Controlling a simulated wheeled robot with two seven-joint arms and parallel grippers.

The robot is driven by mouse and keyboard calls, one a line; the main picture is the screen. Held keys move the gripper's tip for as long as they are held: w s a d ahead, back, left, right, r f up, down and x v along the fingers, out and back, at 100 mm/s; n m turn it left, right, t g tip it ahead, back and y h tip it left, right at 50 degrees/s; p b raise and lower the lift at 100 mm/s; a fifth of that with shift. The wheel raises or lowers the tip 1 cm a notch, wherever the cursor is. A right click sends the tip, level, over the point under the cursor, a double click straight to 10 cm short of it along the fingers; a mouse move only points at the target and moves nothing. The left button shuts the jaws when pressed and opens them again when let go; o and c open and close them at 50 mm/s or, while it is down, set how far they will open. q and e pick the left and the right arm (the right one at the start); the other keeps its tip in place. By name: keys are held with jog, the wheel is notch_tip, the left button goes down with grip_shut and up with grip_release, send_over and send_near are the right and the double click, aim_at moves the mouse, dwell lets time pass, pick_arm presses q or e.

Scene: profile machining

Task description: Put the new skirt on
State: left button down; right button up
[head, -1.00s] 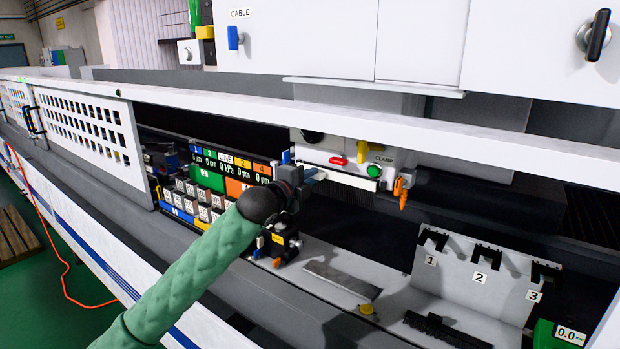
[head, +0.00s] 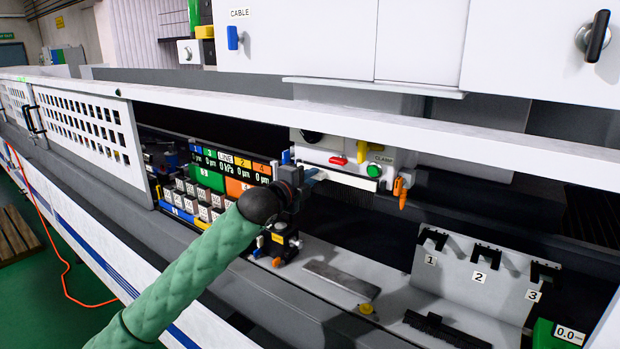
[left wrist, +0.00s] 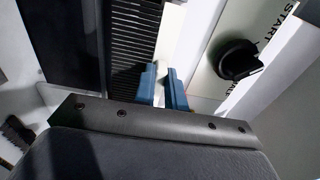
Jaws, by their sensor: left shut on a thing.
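The skirt (head: 348,184), a pale strip with a dark bristle-like lower edge, runs along the underside of the white machine head (head: 345,155). My left gripper (head: 313,177) is at its left end, its jaws shut on it, though my wrist hides part of the contact. I cannot tell whether the skirt is seated. A red lever (head: 338,160) and a green clamp knob (head: 375,171) sit just above the skirt. My right gripper is not in view.
A white rail (head: 450,140) crosses above the opening. A display panel (head: 228,170) with blocks below stands left of my wrist. A rack numbered 1 to 3 (head: 480,265) stands at right. A dark bristled strip (head: 445,329) and a flat metal bar (head: 342,279) lie in front.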

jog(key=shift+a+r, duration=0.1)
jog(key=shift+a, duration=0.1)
